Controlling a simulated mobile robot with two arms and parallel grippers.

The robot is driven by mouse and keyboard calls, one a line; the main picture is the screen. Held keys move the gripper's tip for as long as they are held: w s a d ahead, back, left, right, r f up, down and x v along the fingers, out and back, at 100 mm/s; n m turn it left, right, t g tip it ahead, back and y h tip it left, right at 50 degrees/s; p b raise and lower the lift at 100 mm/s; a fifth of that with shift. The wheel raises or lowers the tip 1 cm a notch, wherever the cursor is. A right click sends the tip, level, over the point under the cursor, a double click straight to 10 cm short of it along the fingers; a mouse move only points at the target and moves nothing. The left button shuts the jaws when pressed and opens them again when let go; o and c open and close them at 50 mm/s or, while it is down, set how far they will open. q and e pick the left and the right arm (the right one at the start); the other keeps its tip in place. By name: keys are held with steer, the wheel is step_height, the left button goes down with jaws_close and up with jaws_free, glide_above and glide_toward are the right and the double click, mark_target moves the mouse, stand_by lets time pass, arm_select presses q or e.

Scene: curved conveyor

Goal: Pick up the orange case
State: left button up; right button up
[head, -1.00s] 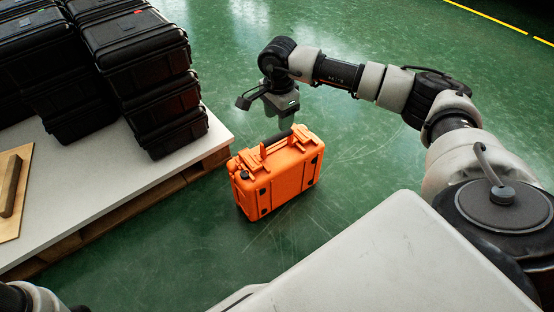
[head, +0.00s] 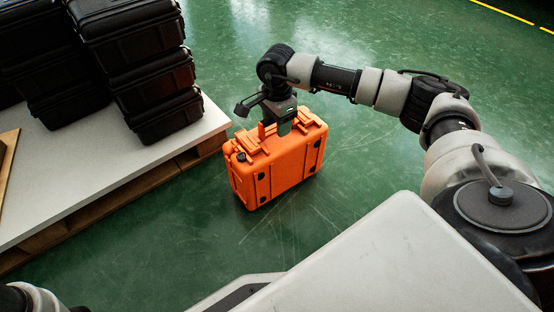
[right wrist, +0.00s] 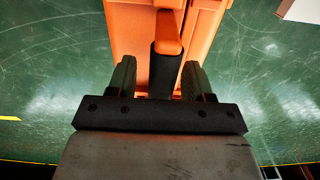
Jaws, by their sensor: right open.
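The orange case (head: 278,165) stands upright on the green floor, its handle side up, beside the pallet. My right gripper (head: 284,126) is over the top of the case at its handle. In the right wrist view, my right gripper (right wrist: 159,80) is open, with one finger on each side of the handle (right wrist: 167,50), which is orange with a dark part. The fingers show gaps to the handle. In the head view the gripper hides part of the handle. Only a piece of my left arm shows at the lower left; its gripper is out of view.
A white-topped pallet (head: 95,165) stands close to the left of the case. It bears stacks of black cases (head: 150,80) and a wooden board (head: 6,150) at the left edge. The green floor (head: 360,160) is clear to the right of the orange case.

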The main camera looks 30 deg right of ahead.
jaws_close()
stand_by(1.2)
steer(key=shift+r, duration=0.1)
